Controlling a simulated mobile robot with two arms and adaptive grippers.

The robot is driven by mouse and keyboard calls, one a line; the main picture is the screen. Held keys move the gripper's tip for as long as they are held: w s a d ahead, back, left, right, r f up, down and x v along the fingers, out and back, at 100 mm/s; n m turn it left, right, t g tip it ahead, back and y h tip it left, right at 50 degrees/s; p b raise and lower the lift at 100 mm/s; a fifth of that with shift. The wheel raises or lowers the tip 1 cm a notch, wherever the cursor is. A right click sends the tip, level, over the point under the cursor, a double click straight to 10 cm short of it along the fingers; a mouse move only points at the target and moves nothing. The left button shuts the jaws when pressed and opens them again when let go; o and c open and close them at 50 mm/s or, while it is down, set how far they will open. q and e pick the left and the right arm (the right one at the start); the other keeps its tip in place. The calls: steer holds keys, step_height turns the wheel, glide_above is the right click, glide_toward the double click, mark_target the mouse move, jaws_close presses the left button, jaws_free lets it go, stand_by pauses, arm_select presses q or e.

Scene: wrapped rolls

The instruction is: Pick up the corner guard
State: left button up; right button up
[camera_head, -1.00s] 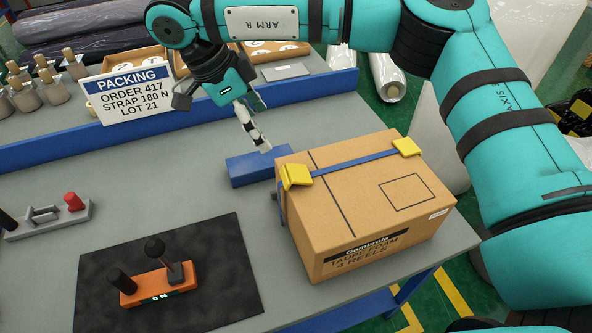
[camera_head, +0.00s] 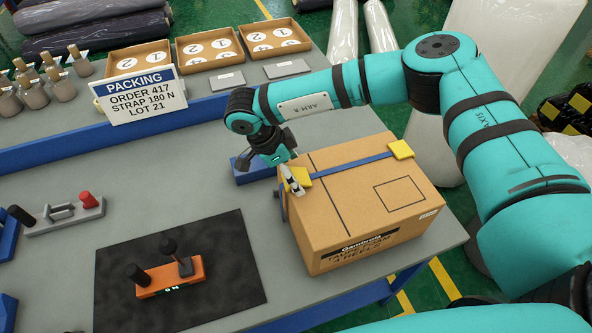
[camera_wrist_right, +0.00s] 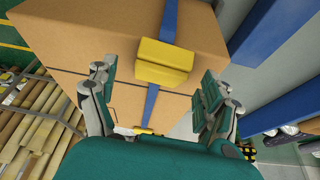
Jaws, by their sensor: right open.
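Two yellow corner guards sit on the top edges of a cardboard box (camera_head: 365,195), under a blue strap (camera_head: 345,163). The left guard (camera_head: 303,175) is partly hidden by my right gripper (camera_head: 292,184); the right guard (camera_head: 401,149) is clear. In the right wrist view, one yellow guard (camera_wrist_right: 165,62) lies on the box edge with the strap (camera_wrist_right: 151,105) crossing it. My right gripper's open fingers (camera_wrist_right: 158,78) stand on either side of the guard's near end, apart from each other. Contact with the guard cannot be told. My left gripper is not in view.
An orange tensioner-like tool (camera_head: 170,276) lies on a black mat (camera_head: 225,245) left of the box. A blue block (camera_head: 250,172) is behind the box. A packing sign (camera_head: 139,95) and shallow trays (camera_head: 208,46) stand at the back.

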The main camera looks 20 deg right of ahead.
steer(key=shift+d+f, duration=0.1)
steer(key=shift+f, duration=0.15)
steer(key=c, duration=1.1)
steer(key=shift+c, duration=0.2)
steer(key=shift+r, duration=0.1)
